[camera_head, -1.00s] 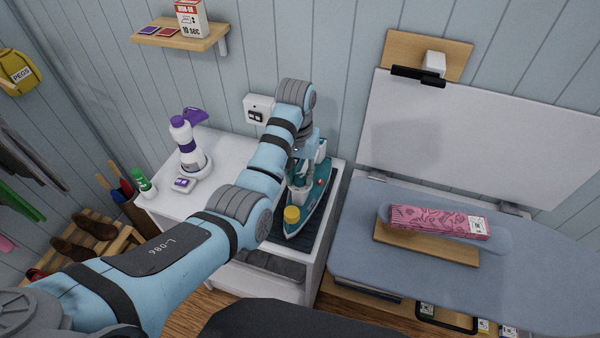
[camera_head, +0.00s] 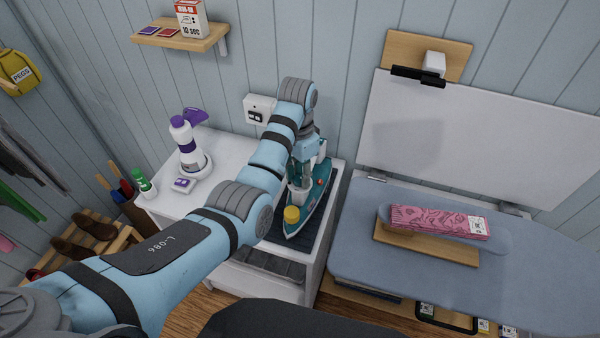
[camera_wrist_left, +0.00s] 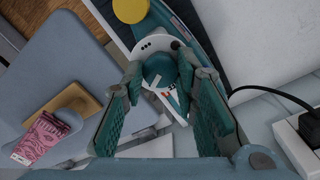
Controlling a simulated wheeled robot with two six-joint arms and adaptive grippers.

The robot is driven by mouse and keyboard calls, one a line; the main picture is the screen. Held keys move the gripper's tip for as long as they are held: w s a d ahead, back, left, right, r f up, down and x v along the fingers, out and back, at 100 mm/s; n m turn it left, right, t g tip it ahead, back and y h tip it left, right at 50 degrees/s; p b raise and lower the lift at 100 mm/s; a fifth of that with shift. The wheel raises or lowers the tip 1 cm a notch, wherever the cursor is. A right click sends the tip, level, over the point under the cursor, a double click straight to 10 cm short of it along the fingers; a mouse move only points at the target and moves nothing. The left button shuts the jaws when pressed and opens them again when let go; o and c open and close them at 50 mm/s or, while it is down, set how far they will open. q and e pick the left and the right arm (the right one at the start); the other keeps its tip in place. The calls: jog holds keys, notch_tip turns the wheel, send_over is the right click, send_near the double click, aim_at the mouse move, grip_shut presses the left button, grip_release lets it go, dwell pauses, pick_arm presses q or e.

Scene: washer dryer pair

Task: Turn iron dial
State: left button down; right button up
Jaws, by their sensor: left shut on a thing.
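The iron (camera_head: 302,226) is teal with a yellow cap (camera_head: 291,214) at its front end. It rests on a dark ribbed pad on the white cabinet. My left gripper (camera_head: 303,184) reaches down over the iron, and my arm hides part of it. In the left wrist view, the round teal dial (camera_wrist_left: 158,70) with a pale pointer mark sits between the fingertips of my left gripper (camera_wrist_left: 162,66). The fingers are shut on the dial's sides. The iron's white panel (camera_wrist_left: 150,45) shows around the dial. My right gripper is not in view.
A purple-and-white bottle (camera_head: 184,145) stands left on the white cabinet (camera_head: 222,151). The blue ironing board (camera_head: 360,245) is at right, with a pink patterned piece (camera_head: 430,218) on it. A socket with a black cable (camera_wrist_left: 262,90) is near the gripper.

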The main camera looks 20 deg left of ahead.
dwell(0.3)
pick_arm(q)
jog(key=c, duration=1.2)
grip_release()
jog(key=shift+c, duration=0.2)
